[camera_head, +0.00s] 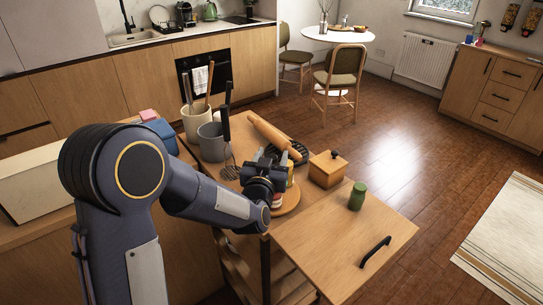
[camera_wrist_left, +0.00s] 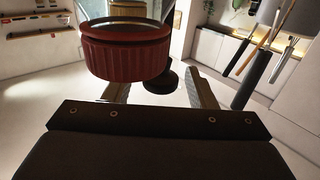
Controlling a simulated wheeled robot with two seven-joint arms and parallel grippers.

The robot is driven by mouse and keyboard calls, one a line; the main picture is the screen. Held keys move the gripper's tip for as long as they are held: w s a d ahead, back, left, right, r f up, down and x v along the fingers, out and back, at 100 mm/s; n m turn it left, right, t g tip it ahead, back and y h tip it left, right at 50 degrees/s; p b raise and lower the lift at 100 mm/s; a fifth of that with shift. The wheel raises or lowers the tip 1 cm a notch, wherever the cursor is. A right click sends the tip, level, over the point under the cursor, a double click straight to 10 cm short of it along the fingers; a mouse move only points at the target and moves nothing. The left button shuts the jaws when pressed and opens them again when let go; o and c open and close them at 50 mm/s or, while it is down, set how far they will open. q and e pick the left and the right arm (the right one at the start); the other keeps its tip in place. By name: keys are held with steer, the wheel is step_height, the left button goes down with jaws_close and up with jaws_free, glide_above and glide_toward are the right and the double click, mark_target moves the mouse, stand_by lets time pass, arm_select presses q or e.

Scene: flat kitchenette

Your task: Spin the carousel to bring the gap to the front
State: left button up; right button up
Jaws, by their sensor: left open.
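The carousel (camera_head: 291,204) is a round wooden turntable on the trolley top in the head view. My left gripper (camera_head: 277,172) is over it and hides most of it. Small red, white and yellow items show just under and beside the gripper, partly covered. The gap cannot be made out. In the left wrist view a red ribbed round container (camera_wrist_left: 126,55) is close ahead, overlapping the line of the left finger. The fingers of my left gripper (camera_wrist_left: 158,94) are spread apart, with nothing visibly clamped between them. Contact with the container cannot be told. My right gripper is not in view.
A wooden box with a dark knob (camera_head: 327,170) and a green jar (camera_head: 357,196) stand right of the carousel. A rolling pin (camera_head: 274,137) and utensil crocks (camera_head: 196,124) are behind. The front board with a black handle (camera_head: 375,252) is mostly clear.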

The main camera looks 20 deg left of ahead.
arm_select(q)
steer(key=shift+c, duration=0.4)
jaws_close()
